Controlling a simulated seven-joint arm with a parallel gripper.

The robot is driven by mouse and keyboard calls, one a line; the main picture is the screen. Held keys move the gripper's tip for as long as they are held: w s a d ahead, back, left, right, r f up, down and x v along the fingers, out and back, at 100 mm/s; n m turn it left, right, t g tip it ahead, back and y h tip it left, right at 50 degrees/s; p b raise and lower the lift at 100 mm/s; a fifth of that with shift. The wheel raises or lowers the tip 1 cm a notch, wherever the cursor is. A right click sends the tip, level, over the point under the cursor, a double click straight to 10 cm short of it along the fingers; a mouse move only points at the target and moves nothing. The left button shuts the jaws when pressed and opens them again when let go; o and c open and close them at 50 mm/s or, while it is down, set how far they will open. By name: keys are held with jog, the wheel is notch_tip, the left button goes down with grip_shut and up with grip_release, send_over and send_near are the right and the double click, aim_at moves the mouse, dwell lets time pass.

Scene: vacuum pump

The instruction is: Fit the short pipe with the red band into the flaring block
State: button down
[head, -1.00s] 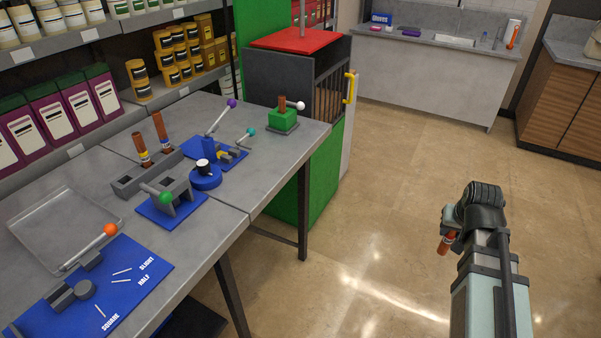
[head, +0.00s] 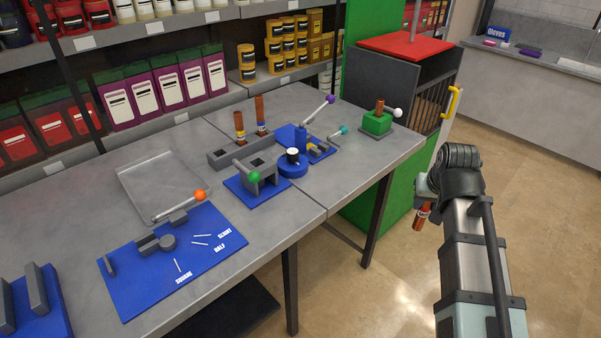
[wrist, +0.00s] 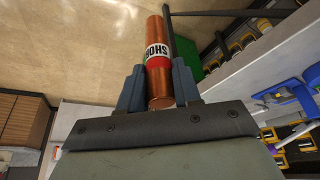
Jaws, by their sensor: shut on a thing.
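My gripper (head: 426,194) is shut on the short copper pipe (head: 422,216) and holds it over the open floor, right of the bench. No label marks the flaring block. A grey block with a green-knobbed lever (head: 262,170) stands on a blue base mid-bench. A green block with a white-knobbed lever (head: 376,122) stands at the bench's far right end, with a copper-coloured upright piece at its top.
Two copper pipes (head: 239,124) stand in a grey holder (head: 220,158). A blue board with an orange-knobbed lever (head: 205,262), an empty clear tray (head: 150,178) and a blue round fixture (head: 292,168) are on the bench (head: 330,190). A red-topped cabinet (head: 405,47) stands beyond the bench.

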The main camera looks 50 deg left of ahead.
jog(key=s+a+r+n, duration=0.1)
jog(key=s+a+r, duration=0.2)
jog(key=a, duration=0.4)
jog(key=s+a+r+n+y, duration=0.1)
jog(key=s+a+r, duration=0.2)
jog(key=a, duration=0.3)
jog(key=s+a+r+n, duration=0.1)
jog(key=s+a+r, duration=0.2)
jog(key=a, duration=0.4)
notch_tip(320, 180, up, 17)
jog(key=n+g, duration=0.2)
jog(key=n, duration=0.2)
send_over(255, 158)
notch_tip(255, 158, down, 19)
jog(key=d, duration=0.2)
jog(key=shift+s+n+y, duration=0.4)
jog(key=shift+d, duration=0.1)
jog(key=c, duration=0.8)
grip_release()
